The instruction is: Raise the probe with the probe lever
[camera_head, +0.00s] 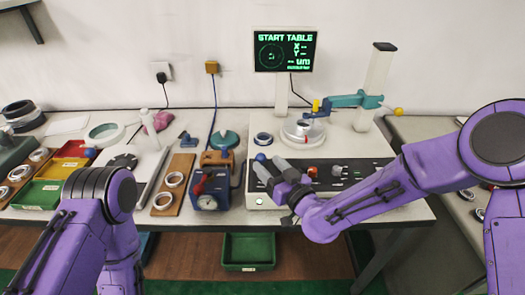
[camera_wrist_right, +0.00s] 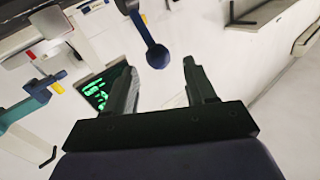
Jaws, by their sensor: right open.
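The measuring machine has a pale column (camera_head: 377,85) with a teal arm (camera_head: 350,100). A yellow ball knob (camera_head: 398,111) is at the arm's right end, and a blue and yellow probe head (camera_head: 320,106) is at its left end, over the round table (camera_head: 303,132). A lever with a blue ball (camera_head: 261,157) rises near the console's left end. My right gripper (camera_head: 270,168) is open beside this ball. In the right wrist view the blue ball (camera_wrist_right: 158,55) appears between the open fingertips (camera_wrist_right: 160,70); contact cannot be told. My left arm shows at lower left; its gripper is out of view.
A screen (camera_head: 285,50) reading START TABLE stands behind the console (camera_head: 365,172), which has several knobs. A blue device (camera_head: 209,195) stands left of the right gripper. Ring boards and coloured bins (camera_head: 38,195) fill the left. A green crate (camera_head: 248,250) lies below.

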